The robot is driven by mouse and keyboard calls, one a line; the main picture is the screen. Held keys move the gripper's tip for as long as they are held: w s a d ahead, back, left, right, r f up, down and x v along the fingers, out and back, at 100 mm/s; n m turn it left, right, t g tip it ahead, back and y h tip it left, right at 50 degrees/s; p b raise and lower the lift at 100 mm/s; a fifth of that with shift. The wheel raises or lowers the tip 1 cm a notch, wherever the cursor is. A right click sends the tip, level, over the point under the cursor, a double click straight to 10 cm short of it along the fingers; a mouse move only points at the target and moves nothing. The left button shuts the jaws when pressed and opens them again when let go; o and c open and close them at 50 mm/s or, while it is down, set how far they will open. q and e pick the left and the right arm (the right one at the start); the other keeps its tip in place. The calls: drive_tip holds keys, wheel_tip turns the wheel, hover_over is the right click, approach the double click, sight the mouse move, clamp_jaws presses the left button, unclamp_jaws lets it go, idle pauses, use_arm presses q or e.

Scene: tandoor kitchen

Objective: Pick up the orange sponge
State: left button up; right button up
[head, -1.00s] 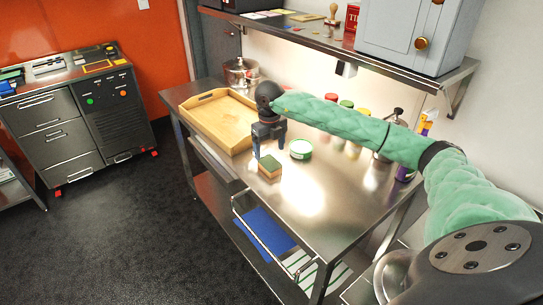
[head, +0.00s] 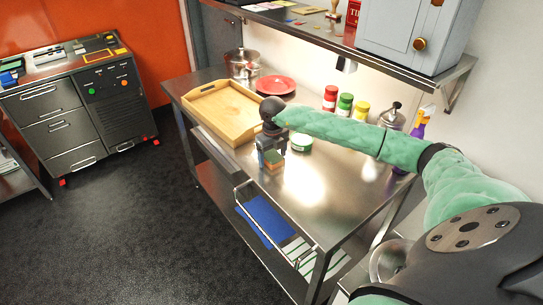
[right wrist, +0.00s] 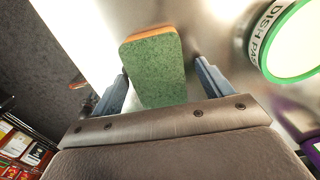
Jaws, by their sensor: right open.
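The sponge (right wrist: 157,72) has a green top and an orange layer under it. It lies on the steel table (head: 318,205), and in the head view the sponge (head: 273,163) shows at my right gripper. My right gripper (head: 271,157) points down over it and is open. In the right wrist view the fingers of my right gripper (right wrist: 162,85) stand on either side of the sponge, with a visible gap at least on the right side. My left gripper is not in view.
A green-and-white dish paste tub (head: 301,143) stands close to the right of the gripper. A wooden tray (head: 226,113) lies to the left. A red plate (head: 276,85), several coloured jars (head: 345,105) and a metal pot (head: 243,65) stand farther back. A shelf (head: 330,36) overhangs the rear.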

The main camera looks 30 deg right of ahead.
sight(274, 156)
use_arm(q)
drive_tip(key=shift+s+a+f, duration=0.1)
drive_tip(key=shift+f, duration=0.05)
use_arm(e)
drive_tip(key=shift+a+f, duration=0.1)
drive_tip(key=c, duration=1)
drive_tip(key=shift+c, duration=0.2)
